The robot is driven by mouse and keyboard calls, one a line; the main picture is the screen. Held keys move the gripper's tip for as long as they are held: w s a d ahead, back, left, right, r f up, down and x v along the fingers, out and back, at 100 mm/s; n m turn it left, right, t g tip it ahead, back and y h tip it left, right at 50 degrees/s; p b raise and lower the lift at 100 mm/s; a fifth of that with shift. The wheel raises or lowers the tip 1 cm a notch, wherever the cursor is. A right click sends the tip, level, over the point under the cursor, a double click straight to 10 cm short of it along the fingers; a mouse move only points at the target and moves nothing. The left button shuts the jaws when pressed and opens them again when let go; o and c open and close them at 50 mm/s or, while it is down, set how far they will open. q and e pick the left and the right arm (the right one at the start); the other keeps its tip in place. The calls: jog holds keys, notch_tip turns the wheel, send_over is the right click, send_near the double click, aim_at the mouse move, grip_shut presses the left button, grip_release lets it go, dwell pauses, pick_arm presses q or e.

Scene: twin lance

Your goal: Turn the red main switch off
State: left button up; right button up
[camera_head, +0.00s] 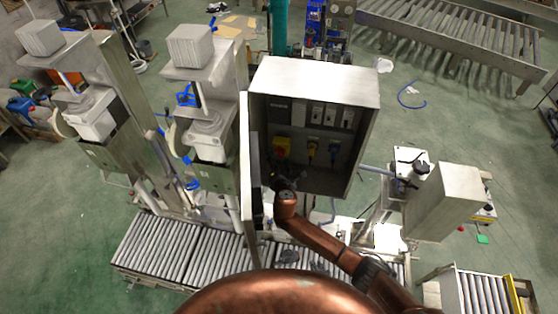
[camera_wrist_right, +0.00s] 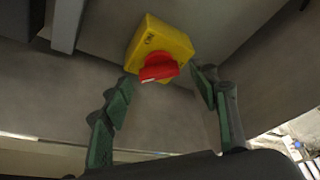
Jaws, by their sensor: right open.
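The red main switch (camera_wrist_right: 158,68) is a red knob on a yellow box (camera_wrist_right: 160,40). My right gripper (camera_wrist_right: 163,80) is open in the wrist view, with one green-padded finger to each side of the red knob. I see no clear contact between the fingers and the knob. In the head view the right gripper is dark and small, just below the yellow box. My left gripper is in neither view.
The open cabinet door (camera_head: 248,180) stands edge-on at the left of my right arm. A roller conveyor (camera_head: 160,250) runs below the cabinet. Grey machines stand to the left and right.

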jog(key=a+v, duration=0.1)
jog(key=v, duration=1.1)
jog(key=shift+d, duration=0.5)
